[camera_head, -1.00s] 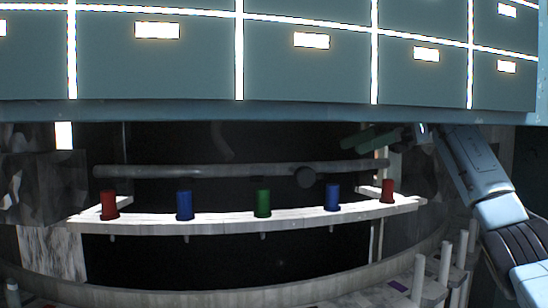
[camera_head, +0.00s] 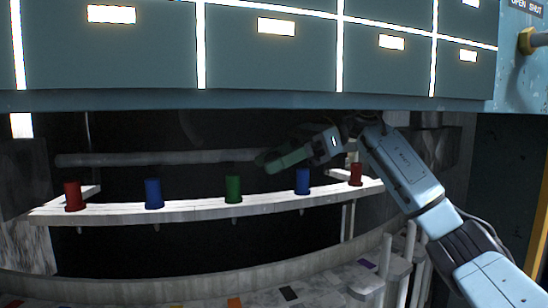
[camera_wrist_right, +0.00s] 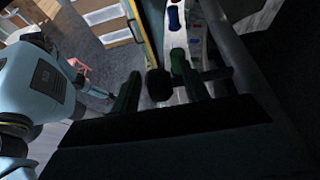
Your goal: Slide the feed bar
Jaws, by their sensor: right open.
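The feed bar (camera_head: 130,159) appears to be the long grey horizontal rail behind a white ledge in the head view. My right gripper (camera_head: 266,161) reaches in from the right, above the ledge and in front of the rail's right part. Its dark green fingers also show in the right wrist view (camera_wrist_right: 155,70), spread apart. A dark round knob (camera_wrist_right: 159,84) shows between them, and I cannot tell whether they touch it. The gripper hides the knob in the head view. My left gripper is not in view.
The white ledge (camera_head: 190,213) carries red (camera_head: 74,196), blue (camera_head: 154,194), green (camera_head: 233,189), blue (camera_head: 302,181) and red (camera_head: 356,174) cylinders close below the arm. A teal cabinet (camera_head: 270,50) overhangs the opening. Pale posts (camera_head: 390,273) stand at the lower right.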

